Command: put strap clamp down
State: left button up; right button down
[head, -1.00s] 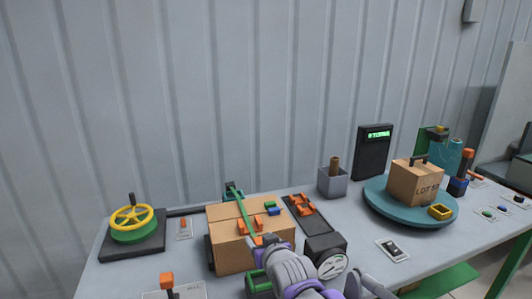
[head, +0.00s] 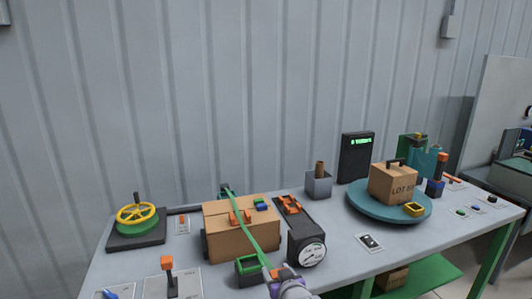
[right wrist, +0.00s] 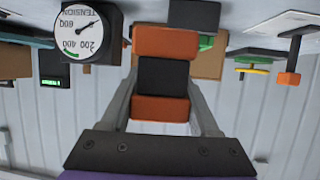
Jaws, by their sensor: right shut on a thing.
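The strap clamp (right wrist: 163,76), an orange block with a black middle, sits between the two fingers of my right gripper (right wrist: 164,84) in the right wrist view. My right gripper (head: 284,275) is shut on it at the bottom of the head view, in front of the table edge region. A green strap (head: 246,222) runs from behind the cardboard box (head: 228,244), over its top and down its front towards my right gripper. Whether its end touches the clamp is not clear. My left gripper is not in view.
A tension gauge (head: 312,255) stands right of the box. A green-topped dark block (head: 248,264) is in front of the box. A black tray (head: 305,220) holds orange pieces. A yellow handwheel (head: 136,216) is at left, a teal turntable (head: 360,207) at right.

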jog(key=s+d+f+m+h+p, duration=0.1)
jog(key=s+d+f+p, duration=0.1)
jog(key=d+f, duration=0.4)
jog(key=s+d+f+m+h+p, duration=0.1)
jog(key=s+d+f+h, duration=0.1)
jog(key=s+d+f, duration=0.3)
jog(key=d+f, duration=0.1)
jog(key=d, duration=0.3)
jog(key=shift+s+f+m+t+p, duration=0.2)
jog(key=shift+m+t+p, duration=0.1)
jog(key=shift+m+p, duration=0.1)
jog(key=shift+w, duration=0.1)
jog(key=shift+w, duration=0.1)
